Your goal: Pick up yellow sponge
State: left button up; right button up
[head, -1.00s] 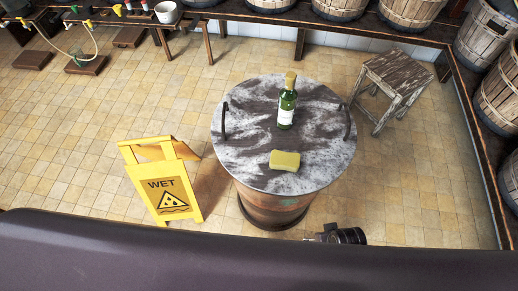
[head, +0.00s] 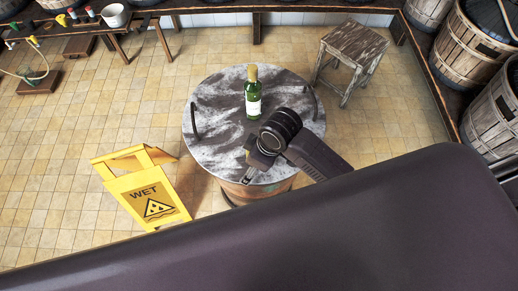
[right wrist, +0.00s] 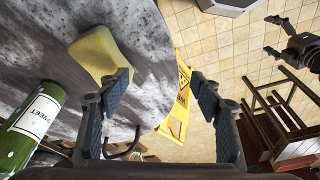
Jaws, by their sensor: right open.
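The yellow sponge (right wrist: 97,54) lies on the round grey-and-white tabletop (right wrist: 40,50) in the right wrist view, just beyond and beside the left-hand finger. In the head view my right arm hides the sponge. My right gripper (right wrist: 160,88) is open, with nothing between its fingers; a gap to the sponge is hard to judge. In the head view my right gripper (head: 249,174) is over the table's near edge. My left gripper (right wrist: 273,36) shows at the right of the right wrist view, away from the table, its fingers apart and empty.
A green bottle (head: 253,95) stands upright on the table, also close in the right wrist view (right wrist: 30,125). Dark handles (head: 195,120) rise at the table's sides. A yellow wet-floor sign (head: 147,192) stands left, a wooden stool (head: 352,55) behind right. Floor between is clear.

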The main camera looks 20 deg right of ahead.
jog(key=w+n, duration=0.1)
jog(key=w, duration=0.1)
jog(key=w+r+n, duration=0.1)
jog(key=shift+w+d+n+g+h, duration=0.15)
jog(key=shift+d+n+g+h, duration=0.15)
jog(key=shift+d+g, duration=0.1)
jog(key=w+d, duration=0.1)
jog(key=w+d+r+n+h, duration=0.1)
jog(key=w+d+n+g, duration=0.1)
jog(key=d, duration=0.1)
jog(key=shift+w+r+h, duration=0.35)
jog(key=shift+h, duration=0.05)
jog(key=shift+f+p, duration=0.3)
jog(key=shift+f, duration=0.1)
notch_tip(320, 180, down, 6)
jog(key=shift+p, duration=0.85)
jog(key=shift+f, duration=0.45)
jog(key=c, duration=1.1)
jog(key=shift+r, duration=0.2)
